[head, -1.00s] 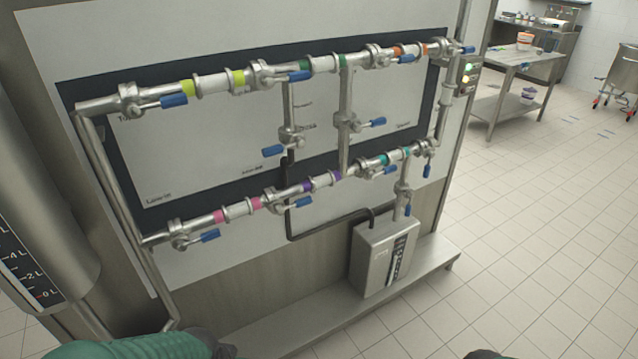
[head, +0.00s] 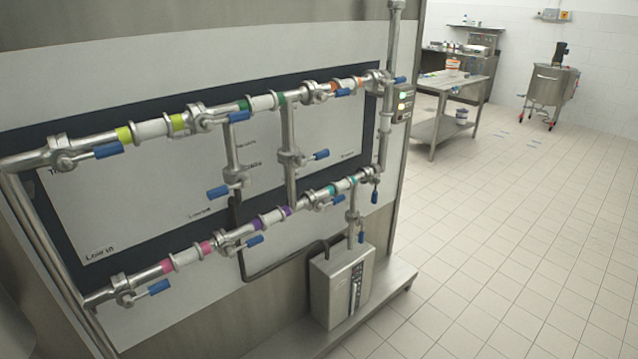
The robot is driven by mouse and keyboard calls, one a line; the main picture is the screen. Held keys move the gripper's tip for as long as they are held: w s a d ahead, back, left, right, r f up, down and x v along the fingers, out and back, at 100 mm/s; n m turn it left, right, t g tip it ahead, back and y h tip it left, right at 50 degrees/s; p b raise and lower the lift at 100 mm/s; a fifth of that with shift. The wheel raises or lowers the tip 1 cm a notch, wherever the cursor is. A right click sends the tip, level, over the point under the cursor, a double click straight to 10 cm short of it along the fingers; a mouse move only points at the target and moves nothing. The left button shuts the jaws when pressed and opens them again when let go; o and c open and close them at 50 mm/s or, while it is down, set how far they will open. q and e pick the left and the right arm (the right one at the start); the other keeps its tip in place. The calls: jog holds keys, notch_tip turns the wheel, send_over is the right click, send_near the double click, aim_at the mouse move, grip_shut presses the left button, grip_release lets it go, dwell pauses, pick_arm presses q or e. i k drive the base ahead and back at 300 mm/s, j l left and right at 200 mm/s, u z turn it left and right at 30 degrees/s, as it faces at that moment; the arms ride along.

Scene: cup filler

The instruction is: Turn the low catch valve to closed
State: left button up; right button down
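A steel pipe frame with several blue-handled valves stands on a panel at the left. The printed labels are too small to read surely, so I cannot tell which valve is the low catch valve. On the lower pipe, one blue handle (head: 159,287) at far left, a second (head: 254,239) and a third (head: 338,188) lie roughly along the pipe. Near its right end, one handle (head: 375,196) points down, and another (head: 361,237) hangs along the short pipe above the steel box. On a middle upright pipe, a blue handle (head: 218,192) sticks out leftward. Neither gripper is in view.
The steel box (head: 342,287) stands on a low steel ledge (head: 398,290) under the pipes. A panel with lit lamps (head: 403,102) is at the frame's right edge. A steel table (head: 452,84) and a wheeled vessel (head: 548,88) stand farther back. The tiled floor at right is clear.

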aim_at(362, 232)
jog(key=i+l+z, duration=0.3)
jog(key=i+l, duration=0.25)
jog(key=i, duration=0.15)
jog(key=i+l+z, duration=0.2)
jog(key=i+z, duration=0.2)
jog(key=i+l+z, duration=0.1)
jog(key=i+z, duration=0.25)
jog(key=i, duration=0.1)
